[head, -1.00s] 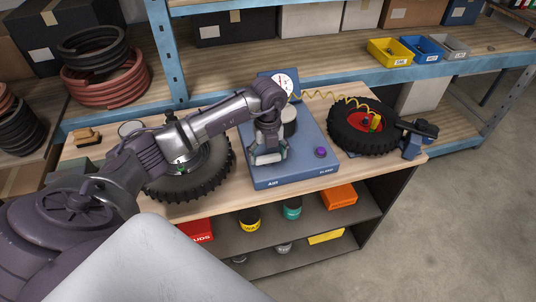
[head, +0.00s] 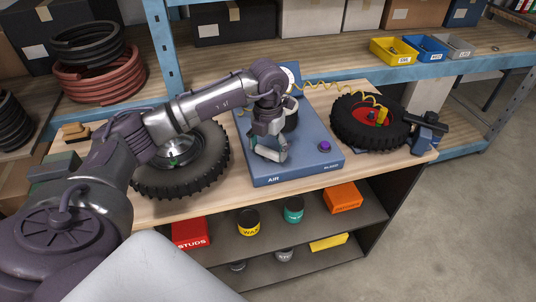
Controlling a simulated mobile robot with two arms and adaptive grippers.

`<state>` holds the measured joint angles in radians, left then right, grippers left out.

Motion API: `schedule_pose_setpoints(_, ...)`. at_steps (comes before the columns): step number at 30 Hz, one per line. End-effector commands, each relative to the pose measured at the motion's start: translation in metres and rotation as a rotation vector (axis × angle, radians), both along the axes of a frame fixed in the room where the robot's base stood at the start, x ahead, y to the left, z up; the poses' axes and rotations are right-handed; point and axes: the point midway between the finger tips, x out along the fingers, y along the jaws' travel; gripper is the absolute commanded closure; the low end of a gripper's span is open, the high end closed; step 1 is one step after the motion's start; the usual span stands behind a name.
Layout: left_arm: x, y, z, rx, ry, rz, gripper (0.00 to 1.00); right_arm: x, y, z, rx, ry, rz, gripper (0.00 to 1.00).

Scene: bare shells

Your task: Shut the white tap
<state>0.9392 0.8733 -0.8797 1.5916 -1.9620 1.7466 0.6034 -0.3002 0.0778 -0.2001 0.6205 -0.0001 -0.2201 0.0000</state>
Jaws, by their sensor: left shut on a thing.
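The blue air panel (head: 300,165) lies on the wooden bench, lettered AIR and BLEED along its front. My left gripper (head: 268,151) is low over the AIR side of the panel. It is shut on the white tap, which is mostly hidden by the fingers, so I cannot tell its exact angle. A purple knob (head: 324,146) stands at the BLEED side, apart from the gripper. A round gauge (head: 291,76) at the panel's back is partly hidden by my arm. My right gripper is out of view.
A tyre (head: 205,170) lies under my left arm. Another tyre with a red hub (head: 350,130) lies right of the panel, with a yellow coiled hose (head: 325,93) leading to it. A dark vise (head: 428,130) stands at the bench's right end. Tins and boxes sit on the shelf below.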

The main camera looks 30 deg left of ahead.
Motion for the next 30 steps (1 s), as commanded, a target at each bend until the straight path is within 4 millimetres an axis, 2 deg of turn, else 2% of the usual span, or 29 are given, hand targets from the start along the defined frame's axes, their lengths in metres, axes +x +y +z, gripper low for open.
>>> schedule_pose_setpoints(1,0.001,0.001,-0.002,0.0,-0.007,-0.043,0.52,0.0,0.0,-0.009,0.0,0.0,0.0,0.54)
schedule_pose_setpoints(15,0.002,0.001,-0.001,0.0,-0.007,-0.475,0.52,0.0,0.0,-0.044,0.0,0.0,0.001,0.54)
schedule_pose_setpoints(21,0.001,0.001,0.0,0.0,-0.007,-0.619,0.52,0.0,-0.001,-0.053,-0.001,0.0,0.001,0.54)
schedule_pose_setpoints(30,0.001,0.0,0.001,-0.001,-0.007,-0.747,0.52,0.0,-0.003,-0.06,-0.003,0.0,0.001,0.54)
